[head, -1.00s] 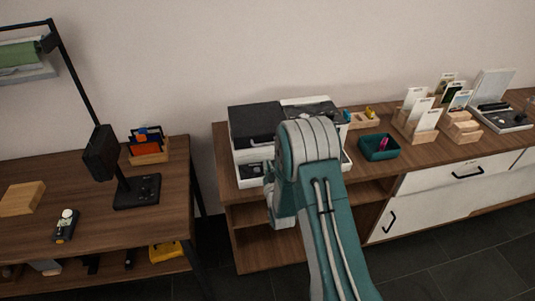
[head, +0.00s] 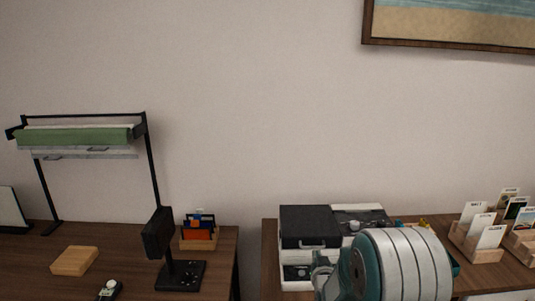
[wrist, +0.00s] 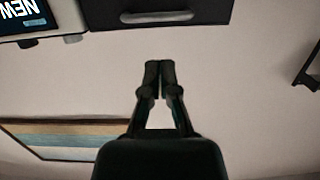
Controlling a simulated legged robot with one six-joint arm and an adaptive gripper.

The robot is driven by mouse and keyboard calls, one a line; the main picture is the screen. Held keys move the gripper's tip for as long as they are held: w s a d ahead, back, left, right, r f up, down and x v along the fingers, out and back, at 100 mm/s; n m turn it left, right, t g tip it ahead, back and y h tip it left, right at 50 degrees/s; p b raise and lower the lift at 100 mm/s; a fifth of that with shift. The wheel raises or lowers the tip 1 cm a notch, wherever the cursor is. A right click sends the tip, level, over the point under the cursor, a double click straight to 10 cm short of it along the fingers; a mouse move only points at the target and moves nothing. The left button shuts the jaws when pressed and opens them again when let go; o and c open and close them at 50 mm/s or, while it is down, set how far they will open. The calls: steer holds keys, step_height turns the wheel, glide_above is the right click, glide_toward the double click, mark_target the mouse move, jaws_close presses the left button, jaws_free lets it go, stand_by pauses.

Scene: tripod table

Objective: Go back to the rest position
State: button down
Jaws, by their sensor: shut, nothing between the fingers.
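My gripper (wrist: 159,68) shows in the wrist view with its two dark fingertips together and nothing between them. Beyond it is the bare wall, and the wrist picture appears upside down. In the head view my teal and grey arm is folded at the bottom, right of the middle, in front of the right cabinet. The gripper's fingers do not show in the head view.
A black-fronted box (head: 310,226) stands on the right cabinet, partly behind my arm. Card holders (head: 477,238) stand further right. The left table (head: 45,273) holds a black stand (head: 180,276), a wooden block (head: 75,261) and an organiser (head: 198,235). A picture (head: 450,30) hangs above.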

steer(key=s+r+g, duration=0.5)
steer(key=s+r, duration=0.8)
steer(key=s, duration=0.3)
steer(key=s+r+g, duration=0.2)
steer(key=s+g, duration=0.3)
steer(key=s, duration=1.8)
steer(key=shift+g, duration=0.3)
steer(key=shift+d, duration=0.1)
